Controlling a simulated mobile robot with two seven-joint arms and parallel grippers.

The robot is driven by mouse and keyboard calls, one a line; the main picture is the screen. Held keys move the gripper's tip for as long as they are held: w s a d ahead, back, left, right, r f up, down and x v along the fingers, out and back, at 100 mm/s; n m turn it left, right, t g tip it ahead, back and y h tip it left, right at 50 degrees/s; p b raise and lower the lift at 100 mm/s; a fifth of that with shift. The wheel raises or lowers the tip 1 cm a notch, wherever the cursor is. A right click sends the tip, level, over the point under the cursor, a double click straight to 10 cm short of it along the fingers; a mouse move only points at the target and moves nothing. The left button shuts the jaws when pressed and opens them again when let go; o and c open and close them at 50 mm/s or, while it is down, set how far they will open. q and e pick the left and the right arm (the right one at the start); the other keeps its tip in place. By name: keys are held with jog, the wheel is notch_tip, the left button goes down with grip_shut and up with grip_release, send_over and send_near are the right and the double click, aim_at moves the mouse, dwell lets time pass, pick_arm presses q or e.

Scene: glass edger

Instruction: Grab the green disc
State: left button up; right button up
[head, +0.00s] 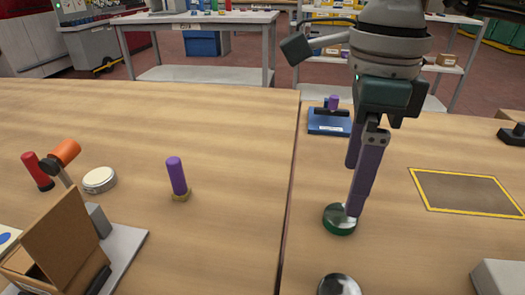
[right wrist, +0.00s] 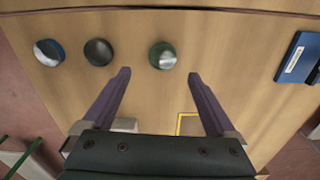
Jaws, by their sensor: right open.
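The green disc (head: 338,229) has a shiny metallic top and a green rim. It lies on the right-hand wooden table. In the right wrist view the green disc (right wrist: 163,56) shows just beyond the gap between my fingertips, roughly centred. My right gripper (head: 354,190) points down with its purple fingers apart and empty. One finger partly overlaps the disc in the head view; I cannot tell whether they touch. The right wrist view also shows the open right gripper (right wrist: 158,75). My left gripper is not in view.
A blue stand (head: 328,123) is behind. A yellow-bordered area (head: 465,191) and a grey block (head: 500,278) are to the right. A purple-handled tool (head: 177,178) stands left.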

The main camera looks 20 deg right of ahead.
aim_at(341, 215)
jog(key=shift+s+f, duration=0.1)
jog(key=shift+f, duration=0.8)
jog(key=f, duration=0.5)
jog(key=shift+w+d, duration=0.1)
jog(key=shift+w, duration=0.2)
jog(key=shift+c, duration=0.4)
grip_shut()
jog(key=shift+r, duration=0.15)
